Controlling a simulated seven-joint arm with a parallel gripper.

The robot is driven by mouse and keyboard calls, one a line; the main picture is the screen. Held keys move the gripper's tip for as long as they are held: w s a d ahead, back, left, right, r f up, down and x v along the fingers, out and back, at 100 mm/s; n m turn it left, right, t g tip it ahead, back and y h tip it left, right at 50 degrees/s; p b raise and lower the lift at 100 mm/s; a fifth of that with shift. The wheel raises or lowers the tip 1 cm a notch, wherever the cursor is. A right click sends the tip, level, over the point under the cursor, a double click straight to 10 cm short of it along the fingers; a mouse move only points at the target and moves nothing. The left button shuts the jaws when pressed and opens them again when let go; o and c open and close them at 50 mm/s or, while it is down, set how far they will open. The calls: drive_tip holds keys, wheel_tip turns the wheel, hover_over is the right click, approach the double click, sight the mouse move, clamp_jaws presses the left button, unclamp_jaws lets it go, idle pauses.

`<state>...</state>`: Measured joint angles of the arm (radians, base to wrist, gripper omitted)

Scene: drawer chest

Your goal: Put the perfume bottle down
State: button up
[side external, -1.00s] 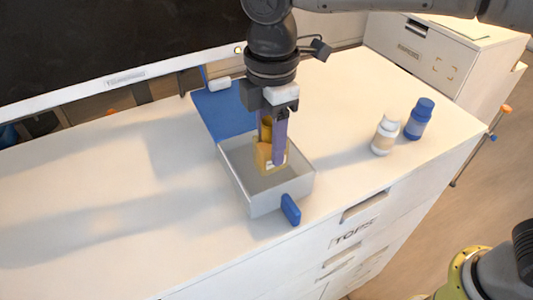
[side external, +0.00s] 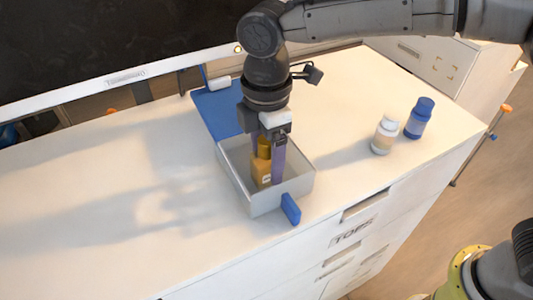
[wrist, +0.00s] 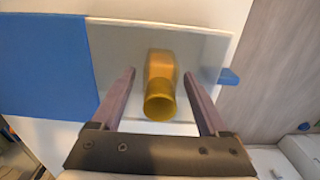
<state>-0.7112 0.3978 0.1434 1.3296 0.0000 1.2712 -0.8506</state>
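The perfume bottle (side external: 261,170) is amber-orange with a darker gold cap. It stands inside a small open white box (side external: 266,204) on the chest top. In the wrist view the bottle (wrist: 160,80) shows from above, cap toward the camera, with clear gaps to the fingers on both sides. My gripper (side external: 267,178) is open, its two purple fingers reaching down into the box on either side of the bottle. The gripper also shows in the wrist view (wrist: 165,75). The bottle's base is partly hidden by the box's near wall and a finger.
The box has a blue lid (side external: 217,109) folded open at the back and a blue tab (side external: 290,209) in front. A white bottle (side external: 385,136) and a blue bottle (side external: 419,119) stand to the right. The chest top (side external: 100,200) is clear at left.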

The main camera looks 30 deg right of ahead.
wheel_tip(320, 180, up, 12)
drive_tip(key=shift+f, duration=0.1)
drive_tip(key=shift+r, duration=0.25)
idle(0.4)
drive_tip(key=shift+d+r, duration=0.15)
drive_tip(key=shift+d, duration=0.2)
drive_tip(key=s+d+m+t, duration=0.1)
drive_tip(key=s+d+m, duration=0.15)
drive_tip(key=d, duration=0.45)
drive_tip(key=s+d+r+m+t+y, duration=0.1)
drive_tip(key=s+d+m, duration=0.1)
drive_tip(key=d+m, duration=0.3)
drive_tip(key=s+d+m+t, duration=0.1)
drive_tip(key=s+d+m, duration=0.1)
drive_tip(key=d, duration=0.6)
drive_tip(key=s+d+f+m+t+h, duration=0.1)
drive_tip(key=s+d+f+m+t, duration=0.1)
drive_tip(key=s+d+f+m, duration=0.6)
drive_tip(key=s+d+f, duration=0.2)
drive_tip(key=s, duration=0.3)
drive_tip(key=shift+d+t, duration=0.2)
drive_tip(key=shift+t, duration=0.1)
